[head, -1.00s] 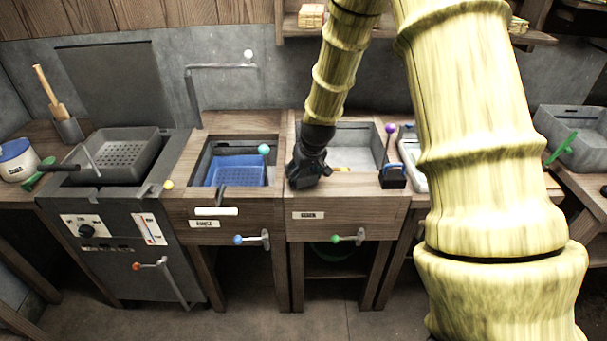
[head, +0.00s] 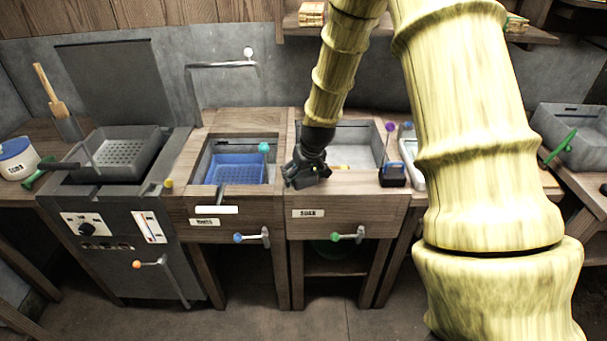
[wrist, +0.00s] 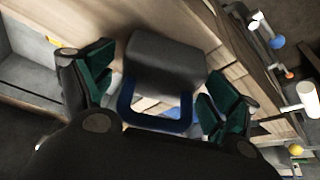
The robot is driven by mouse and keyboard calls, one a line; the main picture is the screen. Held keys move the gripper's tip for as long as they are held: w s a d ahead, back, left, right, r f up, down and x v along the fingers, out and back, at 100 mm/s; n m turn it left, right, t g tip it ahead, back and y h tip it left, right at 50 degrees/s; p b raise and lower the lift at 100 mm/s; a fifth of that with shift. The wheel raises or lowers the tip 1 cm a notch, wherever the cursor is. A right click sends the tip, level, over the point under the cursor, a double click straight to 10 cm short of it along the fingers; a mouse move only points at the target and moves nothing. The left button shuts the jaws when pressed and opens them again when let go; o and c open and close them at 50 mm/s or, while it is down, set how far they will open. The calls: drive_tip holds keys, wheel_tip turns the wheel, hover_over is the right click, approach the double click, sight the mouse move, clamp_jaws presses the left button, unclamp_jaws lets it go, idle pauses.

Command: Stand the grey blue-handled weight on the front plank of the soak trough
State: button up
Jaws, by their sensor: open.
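In the wrist view the grey weight (wrist: 165,62) with its blue handle (wrist: 155,123) sits between the fingers of my gripper (wrist: 155,98). The fingers are spread, one on each side of the handle, with gaps visible. The weight appears against the wooden planking; its underside is hidden. In the head view my gripper (head: 307,178) is low over the left part of the front plank (head: 347,184) of the soak trough (head: 350,205), and it hides the weight there.
A dark block with a blue handle (head: 393,178) stands at the plank's right end, near a purple knob (head: 389,128). The rinse trough (head: 235,210) with a blue basket (head: 234,170) adjoins on the left. A green-knobbed lever (head: 347,236) sticks out below the soak trough.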

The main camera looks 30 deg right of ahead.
drive_tip(key=d+v, duration=0.1)
drive_tip(key=v, duration=1.1)
drive_tip(key=s+a+f+g, duration=0.1)
drive_tip(key=s+a+f, duration=0.25)
drive_tip(key=f, duration=0.45)
drive_tip(key=s+a+f+n, duration=0.1)
drive_tip(key=s+a+f, duration=0.3)
drive_tip(key=f, duration=0.5)
drive_tip(key=s+a+f+g, duration=0.1)
drive_tip(key=s+a+f, duration=0.1)
drive_tip(key=s+f, duration=0.5)
drive_tip(key=s+a+f+g, duration=0.1)
drive_tip(key=s+a+f, duration=0.4)
drive_tip(key=s, duration=0.5)
drive_tip(key=s+a+f+g, duration=0.1)
drive_tip(key=s+a+f, duration=0.4)
drive_tip(key=s+f, duration=0.5)
drive_tip(key=shift+s+y+b, duration=0.3)
drive_tip(key=shift+s+b, duration=0.15)
drive_tip(key=shift+s, duration=0.2)
